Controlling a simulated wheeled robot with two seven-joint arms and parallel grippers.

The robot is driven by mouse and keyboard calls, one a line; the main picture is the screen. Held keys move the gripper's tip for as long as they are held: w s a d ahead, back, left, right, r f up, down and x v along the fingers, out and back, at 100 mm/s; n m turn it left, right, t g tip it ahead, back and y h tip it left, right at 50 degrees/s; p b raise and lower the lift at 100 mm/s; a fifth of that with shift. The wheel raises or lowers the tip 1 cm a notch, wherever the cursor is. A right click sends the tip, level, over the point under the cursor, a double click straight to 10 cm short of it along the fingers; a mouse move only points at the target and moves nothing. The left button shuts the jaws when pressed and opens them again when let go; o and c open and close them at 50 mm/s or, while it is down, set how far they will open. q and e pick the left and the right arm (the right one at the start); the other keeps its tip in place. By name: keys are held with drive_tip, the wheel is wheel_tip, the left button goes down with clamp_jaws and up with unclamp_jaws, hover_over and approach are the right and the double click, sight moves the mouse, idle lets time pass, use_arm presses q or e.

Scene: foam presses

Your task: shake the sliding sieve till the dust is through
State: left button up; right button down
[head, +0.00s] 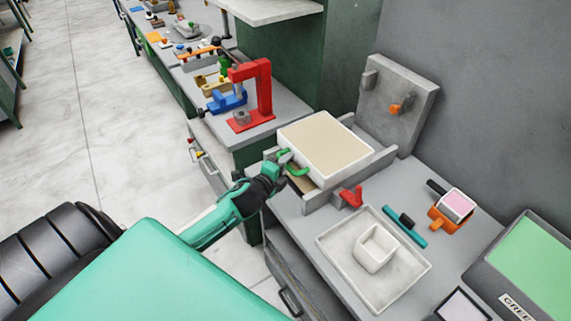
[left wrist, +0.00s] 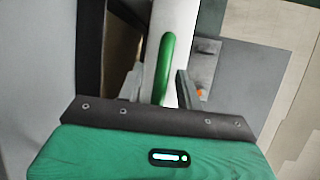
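The sliding sieve (head: 326,146) is a white-framed box with a flat beige surface, resting over a grey tray-like frame (head: 320,197) on the bench. Its green handle (head: 297,170) is on the side facing my left arm. My left gripper (head: 284,158) is at this handle. In the left wrist view, the green handle (left wrist: 165,65) stands against the white sieve wall (left wrist: 175,22). The two fingers of my left gripper (left wrist: 158,92) are apart, one on each side of the handle, with gaps visible. Dust cannot be made out separately from the beige surface. My right gripper is out of view.
A red press (head: 262,90) and a blue vice (head: 228,100) stand on the bench behind. A grey upright board (head: 398,98) stands at the sieve's far side. A red lever (head: 351,196), a white tray (head: 335,247) and a teal tool (head: 405,226) lie nearer.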

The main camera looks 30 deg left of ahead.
sight(308, 154)
use_arm(q)
clamp_jaws()
drive_tip(key=shift+w+d, duration=0.1)
drive_tip(key=shift+w, duration=0.15)
drive_tip(key=w+d, duration=0.1)
drive_tip(key=w, duration=0.1)
drive_tip(key=w+d, duration=0.1)
drive_tip(key=w, duration=0.1)
drive_tip(key=w+d, duration=0.1)
drive_tip(key=w, duration=0.2)
drive_tip(key=shift+b, duration=0.3)
drive_tip(key=shift+r, duration=0.1)
drive_tip(key=shift+c, duration=0.3)
unclamp_jaws()
drive_tip(key=shift+w, duration=0.15)
drive_tip(key=shift+o, duration=0.3)
drive_tip(key=shift+w+d, duration=0.1)
drive_tip(key=shift+w, duration=0.05)
